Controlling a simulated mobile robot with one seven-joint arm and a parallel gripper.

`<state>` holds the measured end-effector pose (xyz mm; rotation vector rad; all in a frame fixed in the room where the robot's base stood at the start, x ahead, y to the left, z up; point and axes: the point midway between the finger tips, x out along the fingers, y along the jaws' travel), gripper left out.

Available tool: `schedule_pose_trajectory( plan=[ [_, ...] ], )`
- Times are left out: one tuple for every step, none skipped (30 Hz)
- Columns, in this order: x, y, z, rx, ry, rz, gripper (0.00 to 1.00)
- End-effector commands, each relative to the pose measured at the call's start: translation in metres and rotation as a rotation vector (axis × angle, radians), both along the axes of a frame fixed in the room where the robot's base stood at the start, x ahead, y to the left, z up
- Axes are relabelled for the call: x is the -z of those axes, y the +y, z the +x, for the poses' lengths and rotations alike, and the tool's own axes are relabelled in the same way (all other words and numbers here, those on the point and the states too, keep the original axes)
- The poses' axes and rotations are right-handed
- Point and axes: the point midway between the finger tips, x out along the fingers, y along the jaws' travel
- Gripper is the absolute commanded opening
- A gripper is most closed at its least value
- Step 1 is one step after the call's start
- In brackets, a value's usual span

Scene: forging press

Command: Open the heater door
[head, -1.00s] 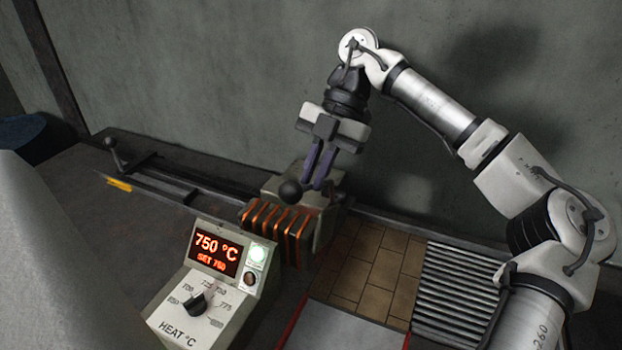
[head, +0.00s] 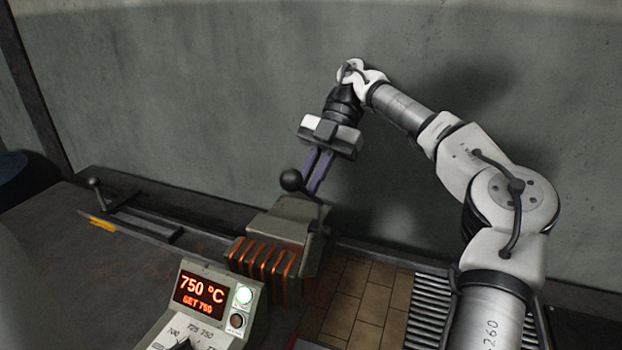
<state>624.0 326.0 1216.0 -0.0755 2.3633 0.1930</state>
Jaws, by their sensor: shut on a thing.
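The heater (head: 290,222) is a grey-beige box with glowing orange coils (head: 262,262) at its front left. A dark lever with a black ball knob (head: 291,180) stands above its top. The lever's arm comes down to the heater's right side. My gripper (head: 314,186) points down at the lever with its purple fingers shut on it, just behind the knob. The fingers and knob hide the exact grip point. The heater door's own panel cannot be made out clearly.
A control box (head: 213,298) reading 750 °C stands in front of the heater. Left of it lies a rail with another ball-knobbed lever (head: 95,184) and a yellow mark. Tan bricks (head: 350,295) and a ribbed grate (head: 428,310) lie to the right. The wall is close behind.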

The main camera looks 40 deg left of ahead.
Motion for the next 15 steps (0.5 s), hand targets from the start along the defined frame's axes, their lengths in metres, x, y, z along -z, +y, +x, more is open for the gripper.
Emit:
schedule_pose_trajectory(
  plan=[
    [-0.0009,-0.0001,0.0001,0.0,0.0,0.001,0.0],
    [-0.0008,-0.0001,0.0002,0.0,0.0,0.001,0.0],
    [-0.0008,-0.0002,0.0001,0.0,-0.001,0.002,0.0],
    [-0.0008,-0.0002,0.0001,0.0,-0.001,0.002,0.0],
    [-0.0007,-0.0002,0.0,0.0,-0.001,0.002,0.0],
    [-0.0007,-0.0002,0.0,0.0,-0.001,0.0,0.0],
    [-0.0007,-0.0002,0.0,0.0,-0.001,0.0,0.0],
    [-0.0005,-0.0003,0.0,0.0,-0.001,0.0,0.14],
    [-0.0005,-0.0003,0.0,0.0,-0.001,0.0,0.2],
    [-0.0005,-0.0003,0.0,0.0,-0.001,0.0,0.24],
    [-0.0004,-0.0002,0.0,0.0,-0.001,0.0,0.28],
    [-0.0003,-0.0002,0.0,0.0,-0.001,0.0,0.33],
    [-0.0003,-0.0002,0.0,0.0,0.0,0.0,0.33],
    [-0.0002,-0.0002,0.0,0.0,0.0,0.0,0.33],
    [-0.0001,-0.0002,0.0,0.0,0.0,0.0,0.33]
  ],
)
